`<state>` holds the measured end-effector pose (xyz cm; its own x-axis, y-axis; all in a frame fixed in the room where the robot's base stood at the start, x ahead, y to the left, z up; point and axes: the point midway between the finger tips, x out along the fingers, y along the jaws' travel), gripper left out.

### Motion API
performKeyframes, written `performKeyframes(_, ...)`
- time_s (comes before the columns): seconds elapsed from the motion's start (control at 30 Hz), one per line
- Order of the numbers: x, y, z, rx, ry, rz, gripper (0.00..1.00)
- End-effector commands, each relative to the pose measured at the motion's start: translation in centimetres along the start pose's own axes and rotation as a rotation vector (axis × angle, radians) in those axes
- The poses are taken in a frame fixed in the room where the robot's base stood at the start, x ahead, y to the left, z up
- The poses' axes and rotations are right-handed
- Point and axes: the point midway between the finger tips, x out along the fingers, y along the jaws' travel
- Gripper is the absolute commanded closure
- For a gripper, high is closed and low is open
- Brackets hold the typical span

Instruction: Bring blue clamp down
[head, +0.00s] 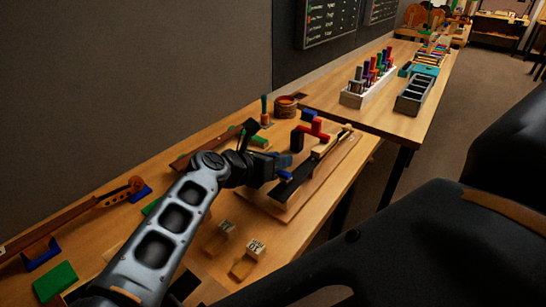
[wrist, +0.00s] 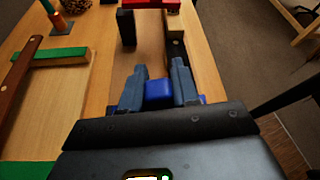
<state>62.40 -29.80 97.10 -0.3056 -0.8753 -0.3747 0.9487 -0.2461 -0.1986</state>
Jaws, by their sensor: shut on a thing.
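The blue clamp (wrist: 159,92) is between the two fingers of my gripper (wrist: 158,88) in the wrist view. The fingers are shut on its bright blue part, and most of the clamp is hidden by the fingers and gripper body. In the head view a bit of bright blue (head: 286,176) shows at the tip of my gripper (head: 279,168), over the dark strip on the wooden board (head: 325,165). I cannot tell whether the clamp touches the board.
A red clamp (head: 313,130) stands farther along the same board. A violin neck (head: 75,212) lies on supports at the left. Two small labelled blocks (head: 245,259) sit in front. A white rack of clamps (head: 367,82) and a dark tray (head: 414,95) stand on the far table.

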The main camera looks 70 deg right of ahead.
Motion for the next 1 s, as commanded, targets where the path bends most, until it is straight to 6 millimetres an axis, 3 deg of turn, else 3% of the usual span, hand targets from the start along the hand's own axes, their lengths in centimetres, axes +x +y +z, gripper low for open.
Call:
performKeyframes(0.4, 0.4, -0.3, -1.0, 0.173, 0.000, 0.073, 1.00)
performKeyframes(0.97, 0.4, -0.4, -1.2, 0.200, 0.002, 0.083, 1.00)
performKeyframes(1.0, 0.4, -0.4, -1.2, 0.200, 0.003, 0.083, 0.67)
